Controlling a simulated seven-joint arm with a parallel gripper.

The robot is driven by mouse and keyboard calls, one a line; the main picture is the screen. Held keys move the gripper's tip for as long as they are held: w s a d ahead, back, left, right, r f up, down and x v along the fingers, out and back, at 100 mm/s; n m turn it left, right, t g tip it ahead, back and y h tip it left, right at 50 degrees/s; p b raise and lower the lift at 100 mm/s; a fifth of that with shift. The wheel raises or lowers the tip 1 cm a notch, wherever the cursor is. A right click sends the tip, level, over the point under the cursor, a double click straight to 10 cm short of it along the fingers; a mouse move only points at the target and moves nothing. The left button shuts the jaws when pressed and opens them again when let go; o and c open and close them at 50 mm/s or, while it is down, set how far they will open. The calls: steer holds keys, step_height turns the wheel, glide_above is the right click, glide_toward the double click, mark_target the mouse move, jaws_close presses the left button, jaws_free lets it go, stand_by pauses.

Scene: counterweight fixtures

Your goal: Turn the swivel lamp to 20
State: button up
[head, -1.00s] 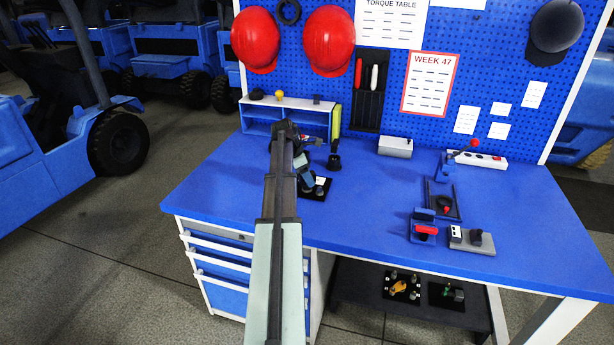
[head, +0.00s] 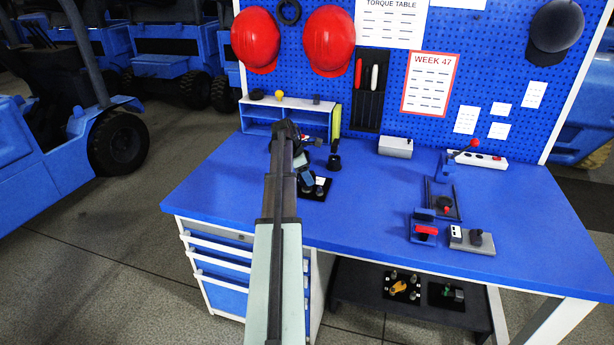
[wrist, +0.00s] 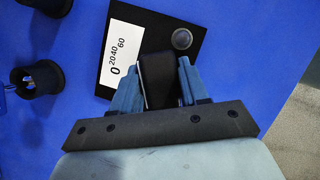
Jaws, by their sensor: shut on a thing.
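The swivel lamp stands on a black base plate (head: 326,192) near the left part of the bench, partly hidden by my arm in the head view. The wrist view shows the plate with a white scale label (wrist: 118,48) marked 0, 20, 40 and 60, and a grey round knob (wrist: 182,38). My gripper (wrist: 158,76) has its blue fingers shut on a black block-like part, the lamp head (wrist: 160,85), beside the scale. I cannot tell which mark the lamp points to. In the head view my gripper (head: 305,180) is over the plate, mostly behind my arm.
Two black cup-like fixtures (wrist: 45,78) stand left of the plate in the wrist view. A blue shelf (head: 262,128) stands behind. Fixtures with red handles (head: 425,230) are at the right.

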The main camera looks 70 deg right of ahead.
steer(key=m+y, duration=0.1)
steer(key=m, duration=0.2)
steer(key=shift+a+g, duration=0.15)
steer(key=shift+g, duration=0.15)
steer(key=o, duration=0.9)
steer(key=d+v, duration=0.1)
steer(key=v, duration=1.2)
steer(key=shift+a+r, duration=0.35)
steer(key=shift+r, duration=0.1)
